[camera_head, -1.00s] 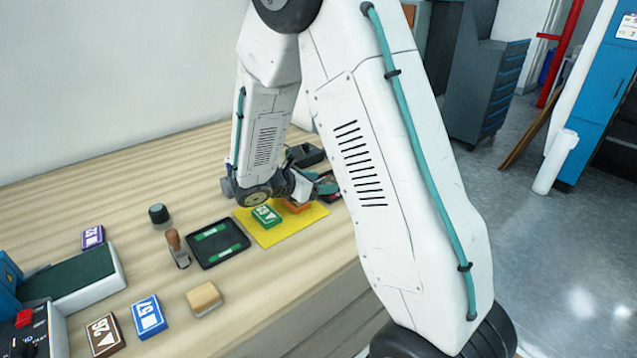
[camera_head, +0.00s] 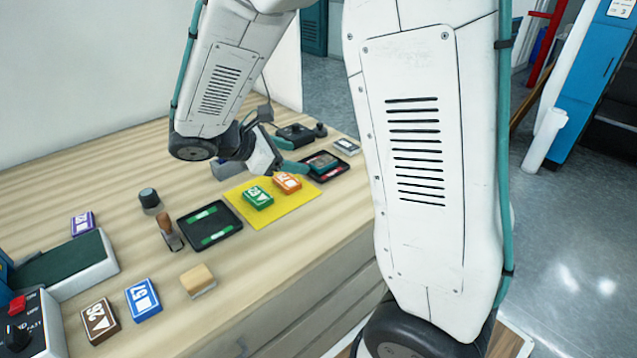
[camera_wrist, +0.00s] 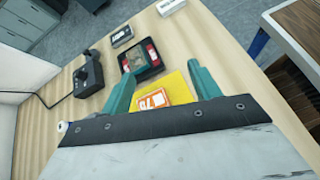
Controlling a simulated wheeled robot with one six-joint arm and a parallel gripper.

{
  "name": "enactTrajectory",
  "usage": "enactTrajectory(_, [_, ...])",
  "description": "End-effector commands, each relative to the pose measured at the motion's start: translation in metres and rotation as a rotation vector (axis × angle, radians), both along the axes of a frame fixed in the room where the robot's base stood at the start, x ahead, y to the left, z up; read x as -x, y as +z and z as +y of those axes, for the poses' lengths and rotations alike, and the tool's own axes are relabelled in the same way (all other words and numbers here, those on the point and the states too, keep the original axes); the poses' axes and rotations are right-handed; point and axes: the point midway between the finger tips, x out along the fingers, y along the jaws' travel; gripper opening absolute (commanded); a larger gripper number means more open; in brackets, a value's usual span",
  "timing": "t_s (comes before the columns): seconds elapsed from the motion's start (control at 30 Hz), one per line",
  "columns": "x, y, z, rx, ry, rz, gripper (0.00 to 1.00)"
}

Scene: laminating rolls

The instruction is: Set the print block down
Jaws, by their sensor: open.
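The orange print block (camera_head: 287,183) lies flat on the yellow mat (camera_head: 268,222), towards its far right part. A green print block (camera_head: 257,198) lies on the mat to its left, a small gap apart. My gripper (camera_head: 291,166) is beside and above the orange block, empty. In the wrist view my gripper (camera_wrist: 160,80) has its two teal fingers spread wide. The orange block (camera_wrist: 153,98) shows between them, its near part hidden by the gripper body. The yellow mat (camera_wrist: 174,86) shows behind it.
A black tray with green strips (camera_head: 210,226) is left of the mat; another with red strips (camera_wrist: 140,58) is beyond it. A wooden-handled stamp (camera_head: 169,232), blue block (camera_head: 143,299), brown block (camera_head: 100,321) and purple block (camera_head: 82,223) stand further left.

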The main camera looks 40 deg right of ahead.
Motion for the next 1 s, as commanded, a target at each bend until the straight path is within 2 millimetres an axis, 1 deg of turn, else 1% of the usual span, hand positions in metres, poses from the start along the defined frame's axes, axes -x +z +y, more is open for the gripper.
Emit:
enactTrajectory(0.03, [0.021, 0.015, -0.004, -0.059, -0.081, -0.076, 0.62])
enactTrajectory(0.13, [0.06, 0.031, -0.004, -0.177, -0.25, -0.208, 0.62])
enactTrajectory(0.23, [0.097, 0.043, 0.001, -0.297, -0.414, -0.339, 0.62])
enactTrajectory(0.3, [0.121, 0.05, 0.008, -0.382, -0.53, -0.427, 0.62])
enactTrajectory(0.4, [0.152, 0.057, 0.02, -0.506, -0.691, -0.549, 0.62])
enactTrajectory(0.5, [0.178, 0.062, 0.036, -0.626, -0.842, -0.653, 0.62])
enactTrajectory(0.6, [0.196, 0.066, 0.05, -0.73, -0.962, -0.736, 0.62])
enactTrajectory(0.7, [0.208, 0.068, 0.062, -0.805, -1.05, -0.786, 0.62])
enactTrajectory(0.83, [0.215, 0.07, 0.069, -0.855, -1.108, -0.818, 0.62])
enactTrajectory(1.0, [0.216, 0.07, 0.071, -0.865, -1.118, -0.823, 0.62])
